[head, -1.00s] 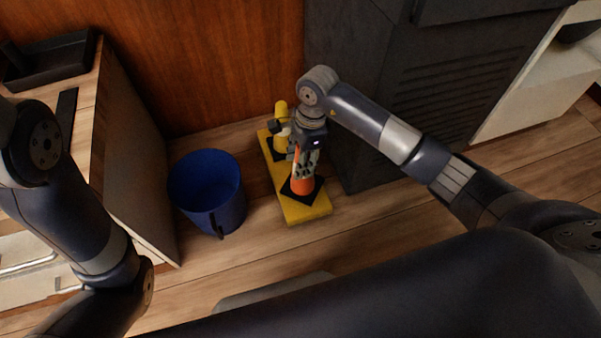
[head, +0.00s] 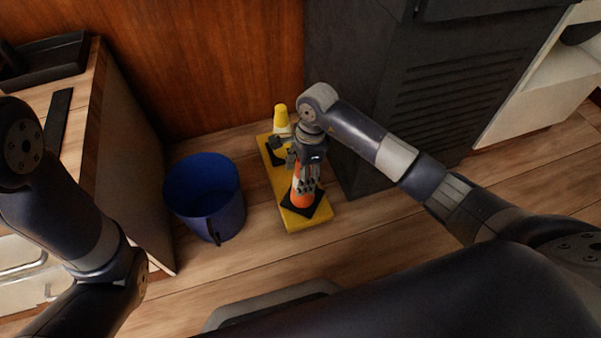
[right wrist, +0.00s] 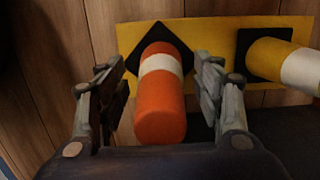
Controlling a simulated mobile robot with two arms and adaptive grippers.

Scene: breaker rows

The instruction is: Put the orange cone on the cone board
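The orange cone (head: 302,190) with a white band and black square base stands on the near end of the yellow cone board (head: 294,222), which lies on the floor. It also shows in the right wrist view (right wrist: 160,105), between the two fingers with gaps on both sides. My right gripper (head: 306,176) is around the cone's upper part, and in the right wrist view the gripper (right wrist: 162,95) is open. A yellow cone (head: 280,118) with a white band stands on the far end of the board. My left arm is at the left; its gripper is out of view.
A blue bucket (head: 205,190) stands on the floor left of the board. A dark cabinet (head: 375,90) is close on the right. A wooden wall (head: 210,60) is behind. Bare floor (head: 350,240) lies in front and to the right.

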